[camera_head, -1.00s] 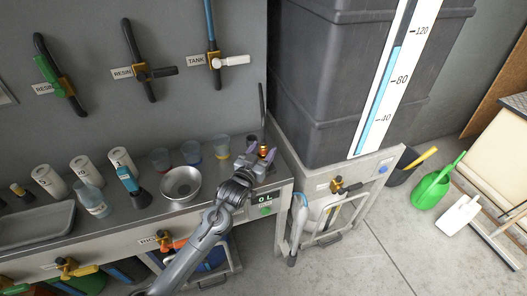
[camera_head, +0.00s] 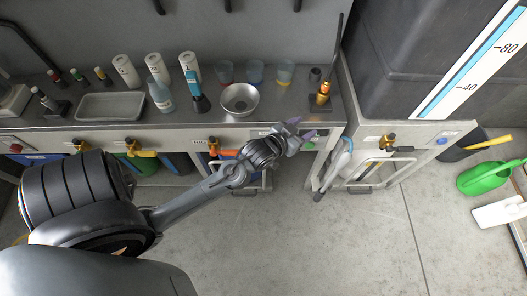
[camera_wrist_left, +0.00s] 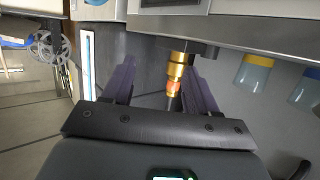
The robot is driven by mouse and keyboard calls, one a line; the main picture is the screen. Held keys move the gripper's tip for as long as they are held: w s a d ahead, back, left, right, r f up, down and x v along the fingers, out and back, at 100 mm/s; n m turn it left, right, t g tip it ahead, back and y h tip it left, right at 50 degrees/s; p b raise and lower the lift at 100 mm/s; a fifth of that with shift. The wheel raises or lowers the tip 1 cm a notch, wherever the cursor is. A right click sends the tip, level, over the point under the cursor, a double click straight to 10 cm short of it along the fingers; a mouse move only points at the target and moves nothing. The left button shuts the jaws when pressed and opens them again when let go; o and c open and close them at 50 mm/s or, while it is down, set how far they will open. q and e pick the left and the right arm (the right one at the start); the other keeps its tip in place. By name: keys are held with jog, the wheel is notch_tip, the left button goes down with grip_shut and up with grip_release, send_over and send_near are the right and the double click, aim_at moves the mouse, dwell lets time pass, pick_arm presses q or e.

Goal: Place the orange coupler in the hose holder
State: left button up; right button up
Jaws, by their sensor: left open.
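The orange coupler (camera_head: 323,93), brass-coloured with an orange band, stands roughly upright at the right end of the metal bench. It appears seated at a small dark holder (camera_head: 317,106); how deep it sits I cannot tell. In the left wrist view the coupler (camera_wrist_left: 176,70) shows beyond and between the spread fingers, not gripped. My left gripper (camera_head: 302,130) is open and empty, in front of the bench edge and apart from the coupler. It also shows in the left wrist view (camera_wrist_left: 158,72). My right gripper is not in view.
A metal bowl (camera_head: 240,99) and several cups, including a yellow-based one (camera_head: 286,73), stand left of the coupler. A dark upright rod (camera_head: 335,45) rises behind it. A big dark tank (camera_head: 410,50) stands to the right. The floor in front is clear.

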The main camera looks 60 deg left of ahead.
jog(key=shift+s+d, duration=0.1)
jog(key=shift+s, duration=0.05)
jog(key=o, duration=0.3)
pick_arm(q)
jog(key=s+d+f+m+g+h, duration=0.1)
jog(key=s+d+f+g, duration=0.2)
jog(key=s, duration=0.8)
jog(key=s+d+f+m+g+h, duration=0.1)
jog(key=s+d+f+m+g, duration=0.1)
jog(key=s+d+g, duration=0.5)
jog(key=s+d+f, duration=0.1)
jog(key=s, duration=0.3)
jog(key=shift+s+f+m+g+h, duration=0.2)
jog(key=shift+m+g+h, duration=0.1)
jog(key=shift+g+h, duration=0.1)
